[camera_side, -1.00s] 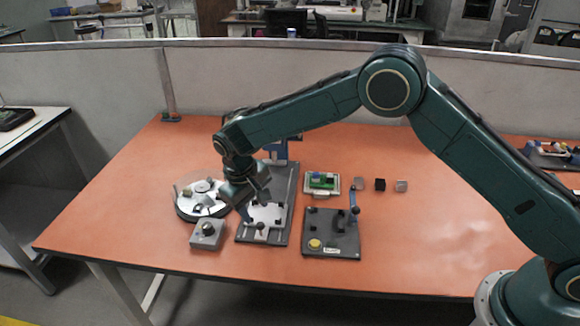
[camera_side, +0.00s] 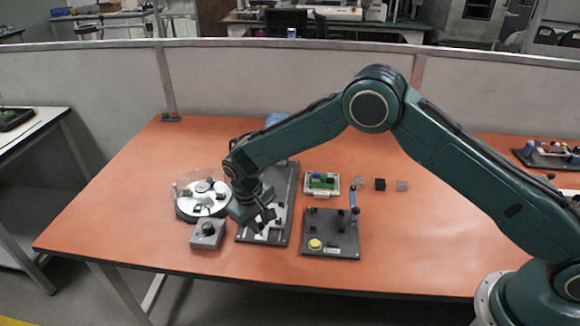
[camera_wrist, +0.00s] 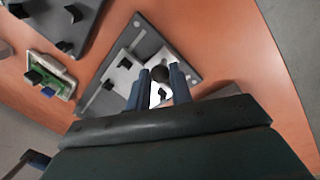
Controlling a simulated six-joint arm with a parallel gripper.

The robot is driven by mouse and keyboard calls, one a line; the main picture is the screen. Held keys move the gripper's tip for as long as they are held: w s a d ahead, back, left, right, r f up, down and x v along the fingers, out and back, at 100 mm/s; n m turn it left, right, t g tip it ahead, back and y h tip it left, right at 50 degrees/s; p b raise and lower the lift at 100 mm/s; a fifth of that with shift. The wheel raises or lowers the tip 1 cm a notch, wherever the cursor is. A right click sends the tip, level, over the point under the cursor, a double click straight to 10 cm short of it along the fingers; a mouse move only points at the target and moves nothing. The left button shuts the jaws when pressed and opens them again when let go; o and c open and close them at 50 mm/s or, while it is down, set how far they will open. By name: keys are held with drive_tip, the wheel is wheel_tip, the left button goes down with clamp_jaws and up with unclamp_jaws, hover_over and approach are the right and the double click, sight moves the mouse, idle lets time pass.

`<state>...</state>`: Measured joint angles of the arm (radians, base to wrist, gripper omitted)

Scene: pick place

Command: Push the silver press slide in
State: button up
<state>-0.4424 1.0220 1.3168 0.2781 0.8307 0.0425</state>
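The silver press slide (camera_side: 279,216) lies flat on a long dark grey base plate (camera_side: 288,190). It also shows in the wrist view (camera_wrist: 124,72) on the plate's near part. A dark round knob (camera_wrist: 160,74) stands on the slide. My gripper (camera_side: 263,226) is low over the slide, pointing down. In the wrist view its two blue fingers (camera_wrist: 160,82) stand apart, with the knob between their tips. I cannot tell whether either finger touches it. In the side view my gripper hides the knob and part of the slide. The press's blue top (camera_side: 276,119) shows behind my arm.
A round turntable (camera_side: 203,204) and a grey box with a dark knob (camera_side: 207,233) stand close on the left. On the right are a green circuit board (camera_side: 321,183) and a dark plate with a yellow button (camera_side: 315,244). Small blocks (camera_side: 380,184) lie farther right.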

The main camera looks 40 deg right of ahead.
clamp_jaws()
drive_tip(key=w+d, duration=0.8)
drive_tip(key=shift+w+d, duration=0.3)
drive_tip(key=shift+w, duration=0.1)
drive_tip(key=o, duration=0.6)
unclamp_jaws()
drive_tip(key=shift+c, duration=0.2)
drive_tip(key=shift+r, duration=0.1)
wheel_tip(320, 180, up, 13)
drive_tip(key=a, duration=0.2)
drive_tip(key=shift+s+a+r, duration=0.2)
drive_tip(key=shift+s+a, duration=0.1)
